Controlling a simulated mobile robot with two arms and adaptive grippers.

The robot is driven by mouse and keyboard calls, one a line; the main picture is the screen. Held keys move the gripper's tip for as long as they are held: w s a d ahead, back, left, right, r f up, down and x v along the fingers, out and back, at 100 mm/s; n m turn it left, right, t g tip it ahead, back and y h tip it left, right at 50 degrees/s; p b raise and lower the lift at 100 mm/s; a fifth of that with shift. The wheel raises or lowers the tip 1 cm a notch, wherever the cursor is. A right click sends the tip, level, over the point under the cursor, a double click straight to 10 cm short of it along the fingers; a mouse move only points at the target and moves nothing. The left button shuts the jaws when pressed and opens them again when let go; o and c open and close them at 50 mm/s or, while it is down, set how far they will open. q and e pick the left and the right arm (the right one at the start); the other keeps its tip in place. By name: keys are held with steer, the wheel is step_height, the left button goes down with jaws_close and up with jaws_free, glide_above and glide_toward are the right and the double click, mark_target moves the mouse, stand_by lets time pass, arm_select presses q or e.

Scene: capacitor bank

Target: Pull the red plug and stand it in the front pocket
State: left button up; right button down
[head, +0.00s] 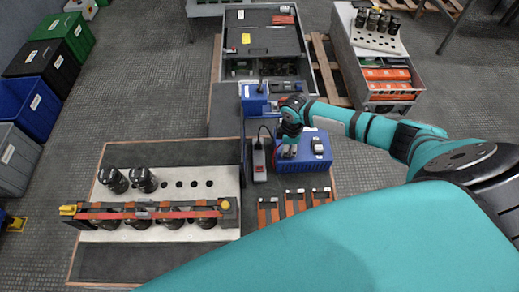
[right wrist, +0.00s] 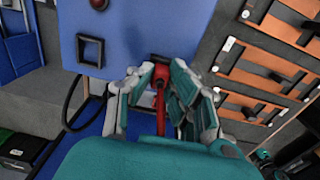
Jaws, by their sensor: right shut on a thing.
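The blue box (head: 318,148) stands right of the middle in the head view. Its blue face (right wrist: 125,25) fills the top of the right wrist view. My right gripper (head: 288,152) is over the left part of this box. In the right wrist view my right gripper (right wrist: 158,78) is shut on the red plug (right wrist: 160,97), whose red shaft shows between the fingers. The plug's end is at the box face, but I cannot tell whether it is still seated. An empty square black-framed pocket (right wrist: 90,50) is beside it. My left gripper is not in view.
A grey device with a red part (head: 259,162) and a black cable stands left of the box. Orange brackets (head: 295,203) lie in front. A white board (head: 210,174) with holes and black cylinders (head: 145,180) is at the left. A second blue box (head: 254,103) stands behind.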

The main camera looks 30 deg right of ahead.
steer(key=shift+s+a+f, duration=0.2)
steer(key=shift+s+f, duration=0.25)
steer(key=shift+f, duration=0.15)
steer(key=c, duration=1.6)
jaws_free()
steer(key=shift+o, duration=1.4)
steer(key=shift+w+f, duration=0.1)
steer(key=shift+w, duration=0.05)
steer(key=shift+o, duration=0.6)
steer(key=shift+w+d+f, duration=0.1)
steer(key=shift+w, duration=0.15)
steer(key=shift+r, duration=0.2)
steer(key=shift+w+r, duration=0.1)
steer(key=shift+r, duration=0.15)
step_height(320, 180, up, 12)
steer(key=shift+d+f, duration=0.1)
steer(key=shift+f, duration=0.1)
